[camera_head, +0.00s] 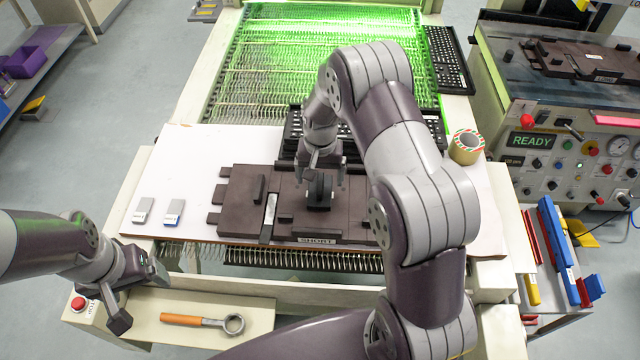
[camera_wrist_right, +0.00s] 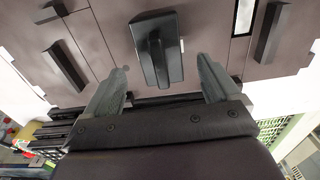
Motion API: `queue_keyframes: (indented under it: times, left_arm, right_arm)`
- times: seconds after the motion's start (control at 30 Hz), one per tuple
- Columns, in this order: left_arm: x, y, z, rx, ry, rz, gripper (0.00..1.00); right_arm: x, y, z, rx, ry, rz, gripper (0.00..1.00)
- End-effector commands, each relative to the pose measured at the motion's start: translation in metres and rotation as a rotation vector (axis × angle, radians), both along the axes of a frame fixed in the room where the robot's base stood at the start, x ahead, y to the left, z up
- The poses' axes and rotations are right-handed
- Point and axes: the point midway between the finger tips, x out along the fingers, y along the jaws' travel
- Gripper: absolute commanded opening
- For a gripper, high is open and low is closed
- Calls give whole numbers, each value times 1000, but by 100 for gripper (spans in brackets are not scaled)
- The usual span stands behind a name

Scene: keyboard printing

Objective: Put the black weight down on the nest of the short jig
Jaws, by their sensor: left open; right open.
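The short jig (camera_head: 240,205) is a dark brown plate assembly lying on the white board, with a label reading SHORT on its front edge. The black weight (camera_head: 319,190), a block with a raised handle, stands on the jig's middle. In the right wrist view the weight (camera_wrist_right: 156,50) rests on the brown plates, between and beyond the fingertips. My right gripper (camera_head: 322,168) is open just above and behind the weight; its two fingers (camera_wrist_right: 160,85) are apart and clear of the handle. My left gripper (camera_head: 140,290) is open and empty at the lower left. The nest under the weight is hidden.
A tape roll (camera_head: 466,147) stands at the right. A black keyboard frame (camera_head: 292,133) lies behind the jig, partly hidden by my right arm.

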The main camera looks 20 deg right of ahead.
Motion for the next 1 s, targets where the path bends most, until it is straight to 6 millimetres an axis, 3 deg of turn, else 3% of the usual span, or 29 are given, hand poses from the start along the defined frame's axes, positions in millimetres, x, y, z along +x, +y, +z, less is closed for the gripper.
queue_keyframes:
  times: [0.2,0.37,0.43,0.53,0.6,0.7,0.8,0.9,1.0]
  left_arm:
    - [0,0,-12,0,0,0,84]
    - [0,0,-14,0,0,0,84]
    - [0,0,-14,0,0,0,84]
    - [0,0,-14,0,0,0,84]
    - [0,0,-14,0,0,0,84]
    - [0,0,-14,0,0,0,84]
    - [0,0,-14,0,0,0,84]
    - [0,0,-14,0,0,0,84]
    - [0,0,-14,0,0,0,84]
  right_arm:
    - [0,-1,54,-1,-4,0,89]
    - [-1,0,78,-1,-2,3,89]
    - [-10,3,86,-1,-7,30,89]
    - [-47,15,102,-6,-35,138,89]
    - [-82,23,111,-12,-62,234,89]
    - [-131,32,116,-21,-94,355,89]
    - [-165,36,115,-27,-114,437,89]
    - [-180,37,114,-30,-120,471,89]
    - [-182,37,113,-30,-119,475,89]
